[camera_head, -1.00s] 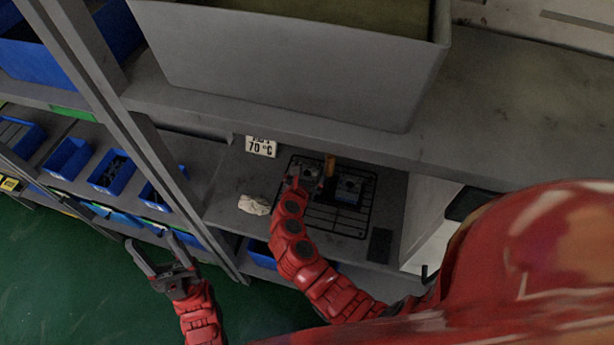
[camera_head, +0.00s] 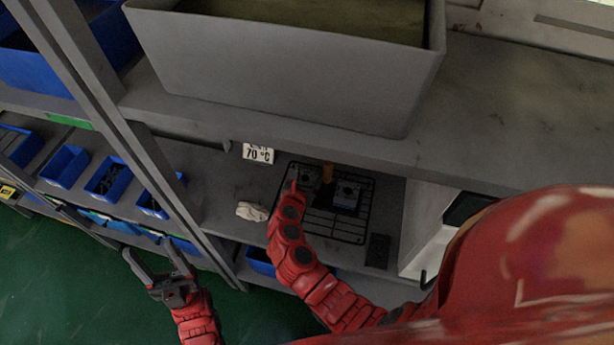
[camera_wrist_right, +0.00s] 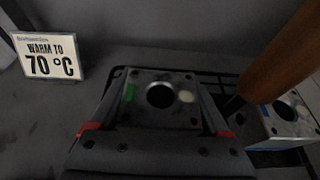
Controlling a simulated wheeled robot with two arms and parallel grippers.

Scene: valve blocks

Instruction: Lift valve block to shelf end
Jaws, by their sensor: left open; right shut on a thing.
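My right gripper (camera_wrist_right: 158,122) is shut on a grey metal valve block (camera_wrist_right: 150,112) with a round hole, a green mark on its left and a pale spot on its right. The fingers lie on both sides of the block. In the head view my right gripper (camera_head: 308,183) is over the left part of a black wire rack (camera_head: 338,232), largely hidden by my arm. A second valve block (camera_head: 347,195) stands on the rack to the right; it also shows in the right wrist view (camera_wrist_right: 277,124). My left gripper (camera_head: 160,270) is open and empty, in front of the shelves.
A brown cylinder (camera_wrist_right: 282,58) rises close to the right of the held block. A "warm to 70 °C" sign (camera_head: 258,153) stands behind left, and a crumpled pale cloth (camera_head: 252,211) lies left of the rack. A large grey bin (camera_head: 280,70) sits on the shelf above.

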